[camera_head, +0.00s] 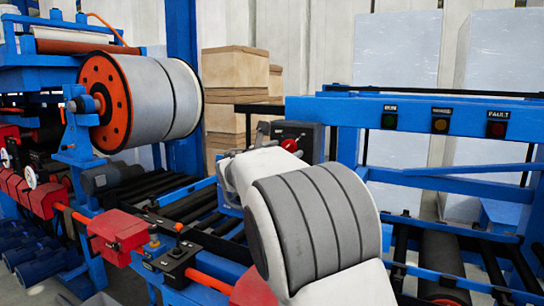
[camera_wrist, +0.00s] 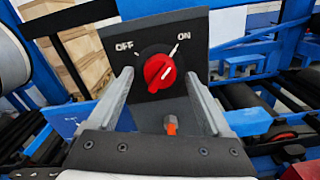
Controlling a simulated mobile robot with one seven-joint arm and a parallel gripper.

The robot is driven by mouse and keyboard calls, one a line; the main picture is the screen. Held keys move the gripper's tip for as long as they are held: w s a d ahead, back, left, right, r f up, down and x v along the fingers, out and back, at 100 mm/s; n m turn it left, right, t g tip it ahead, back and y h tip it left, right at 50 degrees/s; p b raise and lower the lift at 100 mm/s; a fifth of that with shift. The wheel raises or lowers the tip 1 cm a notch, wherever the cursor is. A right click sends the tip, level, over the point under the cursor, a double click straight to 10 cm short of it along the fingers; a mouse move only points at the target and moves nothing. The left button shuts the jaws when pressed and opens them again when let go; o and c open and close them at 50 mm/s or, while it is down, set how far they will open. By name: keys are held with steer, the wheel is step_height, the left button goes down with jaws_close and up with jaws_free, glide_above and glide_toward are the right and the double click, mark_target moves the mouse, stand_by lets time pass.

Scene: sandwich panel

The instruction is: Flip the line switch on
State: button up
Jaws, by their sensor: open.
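The line switch is a red rotary knob (camera_wrist: 159,72) on a dark plate (camera_wrist: 190,30) marked OFF at left and ON at right. A white mark on the knob slants up and right, toward the ON side. In the head view the red knob (camera_head: 289,145) shows on its dark box, just beyond my arm. My gripper (camera_wrist: 158,76) is open in the wrist view, with one grey finger at each side of the knob and gaps between. I cannot tell how far the fingertips are from the plate. My arm hides part of the gripper in the head view.
A blue frame (camera_head: 415,115) with indicator lamps stands at right, the lamps looking dark. A large roll (camera_head: 160,100) with an orange hub is at left. Dark conveyor rollers (camera_head: 190,190) run below. Stacked wooden boxes (camera_head: 236,75) stand behind. A red box (camera_head: 117,235) is at lower left.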

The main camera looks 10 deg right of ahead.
steer(key=b+v, duration=0.1)
steer(key=v, duration=1.6)
steer(key=shift+b, duration=0.35)
steer(key=shift+d, duration=0.1)
steer(key=s+d+f+m+g+y, duration=0.1)
steer(key=s+d+f+m+g, duration=0.35)
steer(key=s+d, duration=0.25)
steer(key=s+d+f+m+g+y, duration=0.2)
steer(key=s+d+f+m+g, duration=0.1)
steer(key=s+d+f+m, duration=0.3)
steer(key=s+a+f+m+y, duration=0.1)
steer(key=s+f+m+y, duration=0.2)
steer(key=s+m, duration=0.4)
steer(key=s+a+f+m+g+y, duration=0.1)
steer(key=s+f+m+y, duration=0.3)
steer(key=s, duration=0.8)
step_height(320, 180, down, 2)
steer(key=m, duration=0.4)
steer(key=shift+a+y+p, duration=0.3)
steer(key=shift+p, duration=0.1)
steer(key=shift+g, duration=0.25)
